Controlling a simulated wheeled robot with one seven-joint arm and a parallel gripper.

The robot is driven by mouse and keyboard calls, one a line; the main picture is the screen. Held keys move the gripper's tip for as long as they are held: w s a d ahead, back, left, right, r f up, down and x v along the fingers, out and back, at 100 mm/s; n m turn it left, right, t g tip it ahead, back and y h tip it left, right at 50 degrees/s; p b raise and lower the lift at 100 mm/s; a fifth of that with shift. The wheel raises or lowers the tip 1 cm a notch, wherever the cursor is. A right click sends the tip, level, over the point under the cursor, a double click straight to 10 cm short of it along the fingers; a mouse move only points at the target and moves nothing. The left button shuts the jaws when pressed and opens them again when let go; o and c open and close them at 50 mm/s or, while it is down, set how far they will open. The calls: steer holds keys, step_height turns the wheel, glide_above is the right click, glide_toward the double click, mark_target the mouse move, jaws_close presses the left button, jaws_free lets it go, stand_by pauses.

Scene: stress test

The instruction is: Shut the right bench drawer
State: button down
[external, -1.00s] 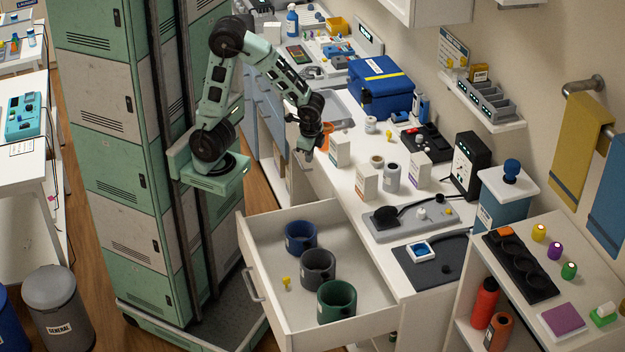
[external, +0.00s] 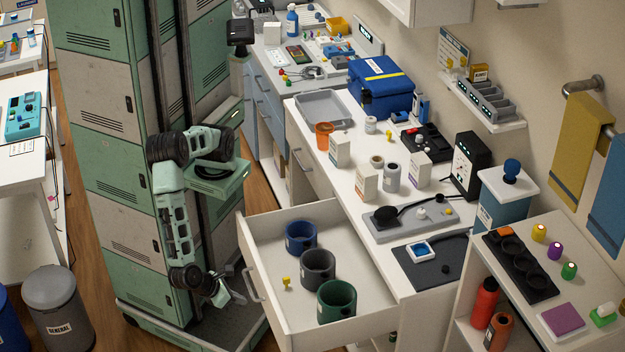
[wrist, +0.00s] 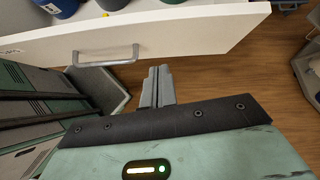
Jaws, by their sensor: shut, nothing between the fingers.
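The right bench drawer (external: 380,306) is pulled far out of the white bench. Its grey bar handle (external: 254,284) is on the front panel, and the handle also shows in the wrist view (wrist: 105,55). Inside the drawer are a blue cup (external: 300,238), a grey cup (external: 318,268), a green cup (external: 337,301) and a small yellow piece (external: 286,282). My gripper (external: 238,297) is low, just outside the drawer front, near the handle. In the wrist view its fingers (wrist: 158,72) are together and empty, below and right of the handle, apparently not touching the panel.
The benchtop (external: 330,175) carries boxes, jars and a blue cooler (external: 380,88). A grey bin (external: 57,305) stands at the left. Wooden floor (wrist: 220,75) is clear before the drawer in the wrist view.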

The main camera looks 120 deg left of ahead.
steer(key=s+d+f+m+t, duration=0.1)
steer(key=s+d+m, duration=0.1)
steer(key=s+d, duration=0.1)
steer(key=p, duration=0.1)
glide_toward(271, 316)
step_height(271, 316, down, 4)
steer(key=shift+w+a+p, duration=0.45)
steer(key=shift+w+a, duration=0.6)
steer(key=shift+a, duration=0.15)
steer(key=shift+w+a, duration=0.35)
steer(key=shift+w, duration=0.05)
